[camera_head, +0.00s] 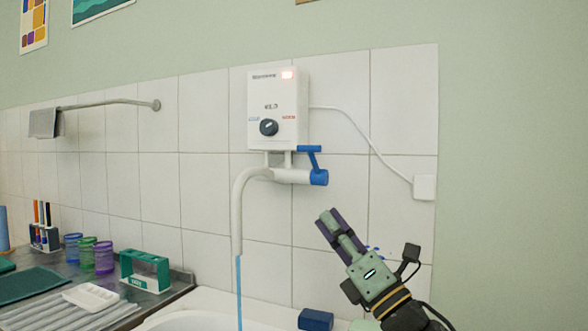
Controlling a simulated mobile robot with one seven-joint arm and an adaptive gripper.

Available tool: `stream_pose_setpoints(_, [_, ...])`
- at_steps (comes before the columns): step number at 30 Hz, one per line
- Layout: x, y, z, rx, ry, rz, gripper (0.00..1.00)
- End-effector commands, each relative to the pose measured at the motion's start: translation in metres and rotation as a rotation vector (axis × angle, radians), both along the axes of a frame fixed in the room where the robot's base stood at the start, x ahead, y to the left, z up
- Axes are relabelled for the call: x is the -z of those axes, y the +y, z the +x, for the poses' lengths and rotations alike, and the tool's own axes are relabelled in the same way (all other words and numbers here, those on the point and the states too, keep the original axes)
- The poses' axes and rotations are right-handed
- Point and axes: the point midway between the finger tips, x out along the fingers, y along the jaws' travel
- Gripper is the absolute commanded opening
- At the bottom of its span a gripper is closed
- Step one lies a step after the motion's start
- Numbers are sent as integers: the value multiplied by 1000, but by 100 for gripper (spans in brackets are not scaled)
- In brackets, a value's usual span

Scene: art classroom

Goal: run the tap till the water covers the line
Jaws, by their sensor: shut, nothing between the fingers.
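A white tap spout (238,205) curves down from under a wall-mounted heater box (277,100). A thin blue stream of water (239,285) runs from it toward the white sink basin (190,311). The tap's blue lever (309,149) sits above a blue end cap (319,177) on the right. My gripper (329,217) is shut and empty, below and to the right of the lever, apart from it. Only the upper rim of the basin shows; the water level and any line are out of view.
A blue block (315,319) lies on the sink's edge. At left, the counter holds a green rack (145,270), several coloured cups (103,258), a pen holder (44,237) and a white tray (91,296). A cable runs to a wall socket (424,187). The wall around the lever is clear.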

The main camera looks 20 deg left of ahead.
Motion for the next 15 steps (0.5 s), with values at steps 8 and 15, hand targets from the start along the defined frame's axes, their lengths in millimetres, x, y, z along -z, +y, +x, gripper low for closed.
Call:
stream_pose_setpoints(8, [-17,17,11,3,0,-3,0])
stream_pose_setpoints(15, [-49,53,31,1,1,-2,0])
